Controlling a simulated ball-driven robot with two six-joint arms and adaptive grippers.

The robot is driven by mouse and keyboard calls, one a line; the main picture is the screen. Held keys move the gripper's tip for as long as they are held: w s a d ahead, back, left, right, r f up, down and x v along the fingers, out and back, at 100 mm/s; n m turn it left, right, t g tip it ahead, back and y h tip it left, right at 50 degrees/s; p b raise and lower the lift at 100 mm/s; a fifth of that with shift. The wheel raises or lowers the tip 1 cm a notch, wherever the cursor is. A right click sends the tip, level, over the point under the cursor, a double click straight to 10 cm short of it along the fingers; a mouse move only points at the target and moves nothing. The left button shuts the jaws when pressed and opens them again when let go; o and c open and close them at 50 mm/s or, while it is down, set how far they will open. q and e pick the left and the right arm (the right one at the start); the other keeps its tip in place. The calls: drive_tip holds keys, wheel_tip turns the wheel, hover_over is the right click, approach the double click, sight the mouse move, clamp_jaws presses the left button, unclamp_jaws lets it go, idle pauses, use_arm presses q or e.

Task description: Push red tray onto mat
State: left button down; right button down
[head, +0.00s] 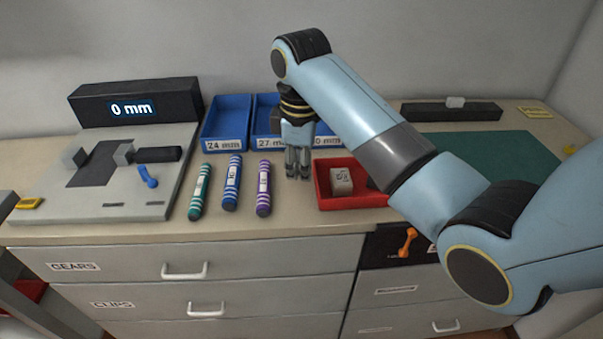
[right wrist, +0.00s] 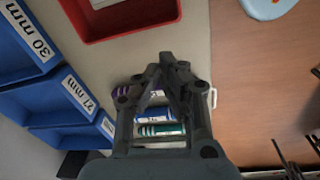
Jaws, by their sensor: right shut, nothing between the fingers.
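The red tray (head: 350,203) stands on the counter right of centre, with a small white labelled box (head: 341,181) inside it. Its right end is hidden behind my right arm. The green mat (head: 485,148) lies farther right, partly covered by the same arm. My right gripper (head: 298,178) points down just left of the tray, its fingers shut and empty, with a small gap to the tray wall. In the right wrist view the shut fingertips (right wrist: 170,60) show near the tray (right wrist: 130,33). My left gripper is not in view.
Green (head: 200,192), blue (head: 232,184) and purple (head: 264,188) striped cartridges lie left of my gripper. Blue labelled bins (head: 225,144) stand behind. A grey measuring fixture (head: 110,185) is at left. A dark bar (head: 450,112) lies behind the mat. The counter's front edge is close to the tray.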

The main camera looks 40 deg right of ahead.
sight(302, 185)
drive_tip(key=w+r+n, duration=0.3)
drive_tip(key=w, duration=0.3)
drive_tip(key=shift+g, duration=0.4)
wheel_tip(302, 185, down, 9)
drive_tip(key=shift+s+a+f, duration=0.1)
drive_tip(key=shift+a+f, duration=0.05)
drive_tip(key=d+p, duration=0.1)
drive_tip(key=s+d+p, duration=0.1)
drive_tip(key=shift+s+d+m, duration=0.3)
drive_tip(key=shift+d, duration=0.1)
drive_tip(key=shift+s+d, duration=0.25)
drive_tip(key=shift+d, duration=0.1)
drive_tip(key=shift+f, duration=0.1)
